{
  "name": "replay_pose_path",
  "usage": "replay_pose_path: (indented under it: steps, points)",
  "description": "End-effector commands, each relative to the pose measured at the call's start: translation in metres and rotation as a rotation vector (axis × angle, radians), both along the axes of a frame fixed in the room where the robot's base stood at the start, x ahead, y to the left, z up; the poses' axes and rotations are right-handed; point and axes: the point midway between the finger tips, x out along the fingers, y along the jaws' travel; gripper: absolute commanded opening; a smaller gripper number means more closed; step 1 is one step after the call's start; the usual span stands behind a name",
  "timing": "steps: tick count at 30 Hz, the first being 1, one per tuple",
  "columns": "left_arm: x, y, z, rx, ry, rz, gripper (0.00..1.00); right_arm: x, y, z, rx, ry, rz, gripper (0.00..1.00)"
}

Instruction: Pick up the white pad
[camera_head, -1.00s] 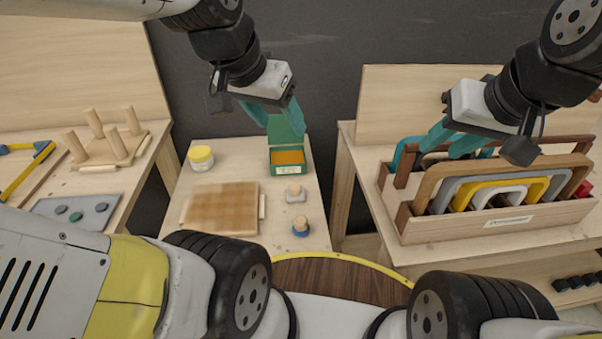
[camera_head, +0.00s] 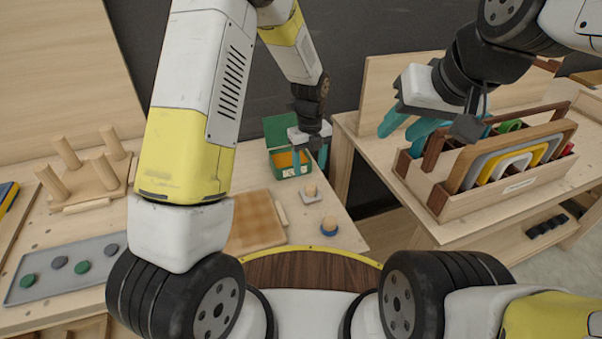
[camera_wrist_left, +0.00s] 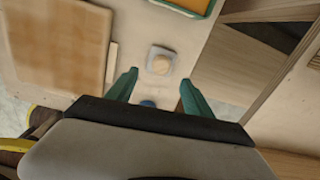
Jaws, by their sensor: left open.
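The white pad (camera_head: 309,194) is a small pale square base with a round wooden knob, lying on the middle table. In the left wrist view the white pad (camera_wrist_left: 161,61) shows just beyond my left fingertips, centred between them. My left gripper (camera_head: 309,163) is open and empty, pointing down above the table behind the pad. Its two teal fingers also show in the left wrist view (camera_wrist_left: 158,82), apart from the pad. My right gripper (camera_head: 406,126) is open and empty by the rack on the right.
A similar blue-based knob (camera_head: 328,226) stands in front of the pad. A green open box (camera_head: 291,163) is close behind the left gripper. A wooden board (camera_head: 255,222) lies left of the pad. A wooden rack (camera_head: 500,190) with several frames stands on the right table.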

Motion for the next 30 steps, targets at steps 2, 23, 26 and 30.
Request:
replay_pose_path:
  steps: [2, 23, 26, 30]
  points:
    - [0.001, -0.004, -0.011, 0.009, 0.01, -0.058, 0.6, 0.0, 0.0, 0.0, 0.0, 0.0, 0.0, 0.36]
    - [0.002, -0.009, -0.092, 0.013, 0.014, -0.085, 0.6, 0.0, 0.0, 0.0, 0.0, 0.0, 0.0, 0.36]
    - [0.002, -0.009, -0.093, 0.011, 0.012, -0.086, 0.6, 0.0, 0.0, 0.0, 0.0, 0.0, 0.0, 0.36]
    - [0.002, -0.009, -0.093, 0.011, 0.012, -0.085, 0.6, 0.0, 0.0, 0.0, 0.0, 0.0, 0.0, 0.36]
